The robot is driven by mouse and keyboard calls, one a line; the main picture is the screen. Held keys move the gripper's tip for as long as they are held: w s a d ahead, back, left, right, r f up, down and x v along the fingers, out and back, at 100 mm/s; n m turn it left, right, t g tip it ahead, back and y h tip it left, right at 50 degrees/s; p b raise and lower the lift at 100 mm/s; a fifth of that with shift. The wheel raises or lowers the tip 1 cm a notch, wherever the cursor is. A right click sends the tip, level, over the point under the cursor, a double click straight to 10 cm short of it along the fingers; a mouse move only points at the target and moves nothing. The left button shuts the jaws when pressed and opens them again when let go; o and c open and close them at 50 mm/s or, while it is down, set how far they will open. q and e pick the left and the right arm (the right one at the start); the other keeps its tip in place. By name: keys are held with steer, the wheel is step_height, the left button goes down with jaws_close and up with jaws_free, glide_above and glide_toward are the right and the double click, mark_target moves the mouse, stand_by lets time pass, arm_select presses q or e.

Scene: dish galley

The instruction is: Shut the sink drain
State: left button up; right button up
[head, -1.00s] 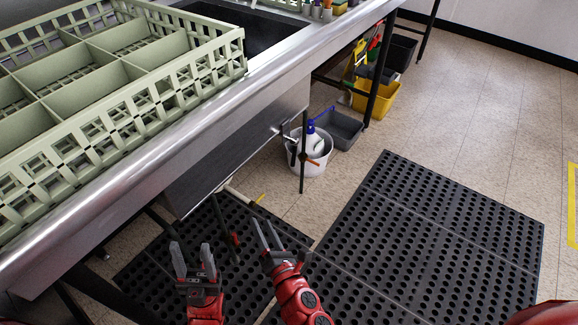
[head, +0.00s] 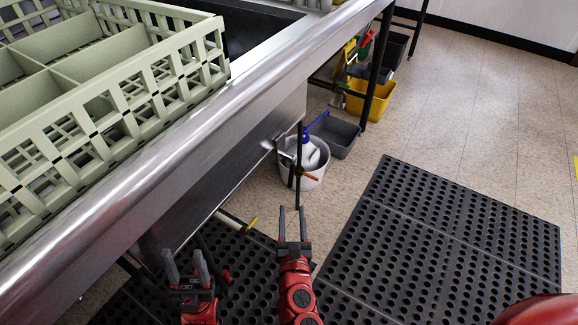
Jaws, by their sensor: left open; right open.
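The sink (head: 245,28) is a dark basin set in a steel counter, partly hidden behind a green rack. Below the counter are a pale pipe with a yellow handle (head: 251,224), a red-tipped handle (head: 227,277), and a dark upright rod with an orange handle (head: 310,176). A small metal lever (head: 268,144) shows at the steel panel's edge. I cannot tell which of these works the drain; the drain opening is hidden. My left gripper (head: 186,260) is open and empty, left of the red-tipped handle. My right gripper (head: 292,217) is open and empty, right of the yellow handle.
The green rack (head: 150,85) stands on the steel counter (head: 130,165), whose edge runs above both grippers. The black mat (head: 440,240) at right is clear.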

mark_target(291, 170)
steer(key=w, duration=0.5)
steer(key=w+b, duration=0.1)
steer(key=w, duration=0.4)
steer(key=w+b, duration=0.1)
steer(key=w, duration=0.4)
steer(key=shift+w+d, duration=0.25)
steer(key=shift+d, duration=0.15)
jaws_close()
stand_by(0.5)
